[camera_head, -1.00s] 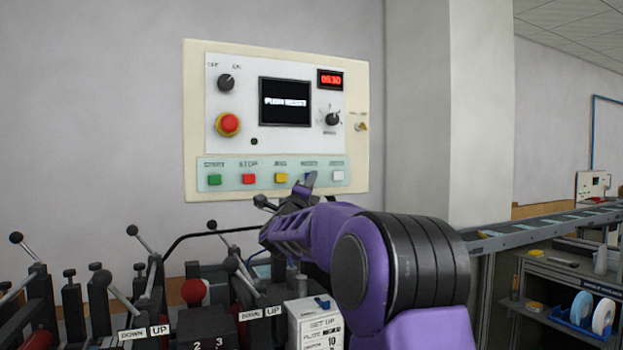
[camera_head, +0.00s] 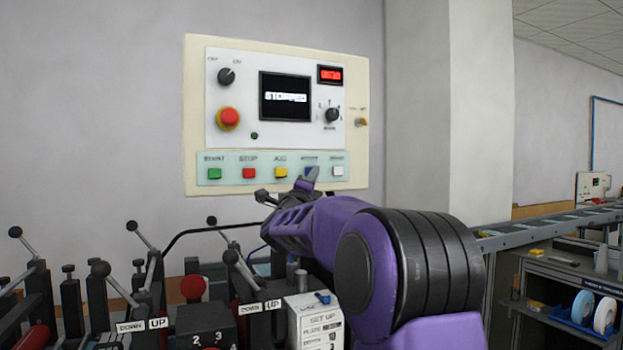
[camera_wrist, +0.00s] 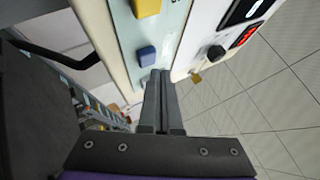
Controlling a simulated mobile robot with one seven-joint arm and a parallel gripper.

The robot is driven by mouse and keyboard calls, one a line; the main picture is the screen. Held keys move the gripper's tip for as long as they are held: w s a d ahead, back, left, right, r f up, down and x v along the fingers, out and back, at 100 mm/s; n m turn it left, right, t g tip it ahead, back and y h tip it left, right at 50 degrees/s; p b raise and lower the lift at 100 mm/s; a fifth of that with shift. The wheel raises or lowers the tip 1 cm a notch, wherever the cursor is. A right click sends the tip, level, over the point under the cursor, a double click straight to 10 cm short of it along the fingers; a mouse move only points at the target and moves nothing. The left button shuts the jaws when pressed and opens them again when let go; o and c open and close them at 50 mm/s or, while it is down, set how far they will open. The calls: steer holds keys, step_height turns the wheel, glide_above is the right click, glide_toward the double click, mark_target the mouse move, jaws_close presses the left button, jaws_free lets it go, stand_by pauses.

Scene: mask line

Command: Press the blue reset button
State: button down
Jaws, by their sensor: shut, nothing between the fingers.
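The blue reset button (camera_head: 309,170) sits in the bottom row of the wall control panel (camera_head: 193,105), between the yellow and white buttons. It is partly hidden behind my gripper (camera_head: 313,172) in the head view. In the wrist view the blue button (camera_wrist: 146,56) shows fully, just beyond and left of the fingertips. My gripper (camera_wrist: 160,74) has its two fingers together and empty, pointing at the panel. I cannot tell whether the fingertips touch the panel; they appear apart from the blue button.
Green (camera_head: 214,173), red (camera_head: 249,173), yellow (camera_head: 281,172) and white (camera_head: 338,171) buttons share the row. A red emergency knob (camera_head: 229,117) and a lit screen (camera_head: 285,97) are above. Levers (camera_head: 140,235) and a set-up box (camera_head: 312,320) stand below the panel. A conveyor (camera_head: 545,224) runs at right.

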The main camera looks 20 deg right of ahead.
steer(key=shift+s, duration=0.1)
steer(key=s+b, duration=0.4)
steer(key=s, duration=0.1)
stand_by(0.5)
steer(key=shift+r, duration=0.1)
stand_by(0.5)
